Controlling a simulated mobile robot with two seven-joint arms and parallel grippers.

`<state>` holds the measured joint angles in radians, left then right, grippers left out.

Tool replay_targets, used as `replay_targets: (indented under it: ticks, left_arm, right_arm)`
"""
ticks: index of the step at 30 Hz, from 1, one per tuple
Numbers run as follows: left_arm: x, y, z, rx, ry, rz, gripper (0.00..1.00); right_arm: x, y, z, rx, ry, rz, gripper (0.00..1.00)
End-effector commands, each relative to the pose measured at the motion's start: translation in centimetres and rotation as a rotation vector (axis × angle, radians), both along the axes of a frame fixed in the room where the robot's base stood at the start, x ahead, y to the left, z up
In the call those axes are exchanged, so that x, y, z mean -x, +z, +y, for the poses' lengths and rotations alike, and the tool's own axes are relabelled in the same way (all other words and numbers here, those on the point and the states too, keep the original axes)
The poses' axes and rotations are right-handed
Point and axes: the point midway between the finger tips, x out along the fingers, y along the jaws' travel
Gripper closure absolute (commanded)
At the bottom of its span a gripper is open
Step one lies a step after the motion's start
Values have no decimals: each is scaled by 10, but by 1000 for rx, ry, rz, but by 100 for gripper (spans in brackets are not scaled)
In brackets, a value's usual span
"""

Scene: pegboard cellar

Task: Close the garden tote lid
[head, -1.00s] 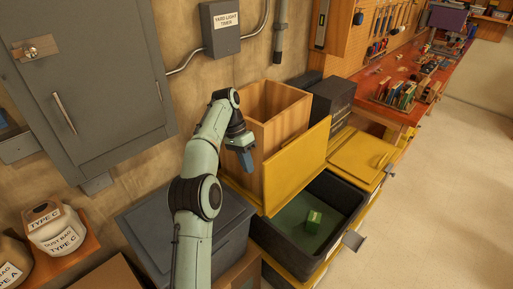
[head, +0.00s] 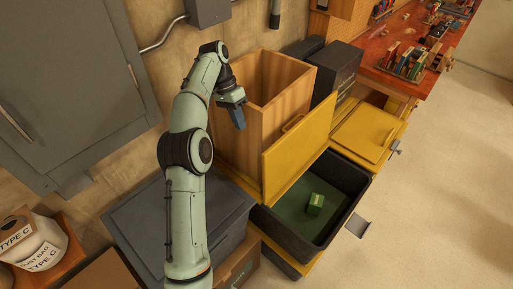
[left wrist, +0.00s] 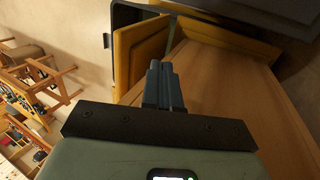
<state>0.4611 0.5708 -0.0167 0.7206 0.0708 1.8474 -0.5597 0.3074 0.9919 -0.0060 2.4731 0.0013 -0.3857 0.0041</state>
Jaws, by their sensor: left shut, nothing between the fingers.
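The garden tote appears to be the black open bin (head: 345,196) with a raised yellow lid (head: 297,150) standing on edge along its back side. A green box (head: 315,204) lies inside the bin. My left gripper (head: 239,122) is shut and empty, up and left of the lid, in front of or over the near side of the tall wooden box. In the left wrist view, the shut fingers (left wrist: 163,88) point toward a yellow panel, probably the lid (left wrist: 140,50), with a gap I cannot judge. My right gripper is not in view.
The tall open wooden box (head: 288,98) stands behind the lid. A closed yellow-lidded bin (head: 362,132) is to the right. A grey lidded bin (head: 180,215) is under my left arm. A grey wall cabinet (head: 75,80) is at left. Floor at the right is clear.

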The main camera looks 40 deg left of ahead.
Motion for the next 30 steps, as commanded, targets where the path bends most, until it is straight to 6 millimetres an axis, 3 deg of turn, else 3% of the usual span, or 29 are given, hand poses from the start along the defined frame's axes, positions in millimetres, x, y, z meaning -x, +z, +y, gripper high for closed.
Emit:
replay_targets:
  ticks: [8, 17, 24, 30]
  left_arm:
    - [2, -32, -14, 2, -2, 4, 100]
    - [5, -85, -37, 2, -3, 4, 100]
    - [6, -80, -69, 0, -2, -2, 100]
    - [7, -81, -76, 0, 0, 0, 100]
  right_arm:
    - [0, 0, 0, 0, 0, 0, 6]
    - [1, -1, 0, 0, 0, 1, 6]
    - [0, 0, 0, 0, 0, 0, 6]
    - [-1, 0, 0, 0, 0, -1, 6]
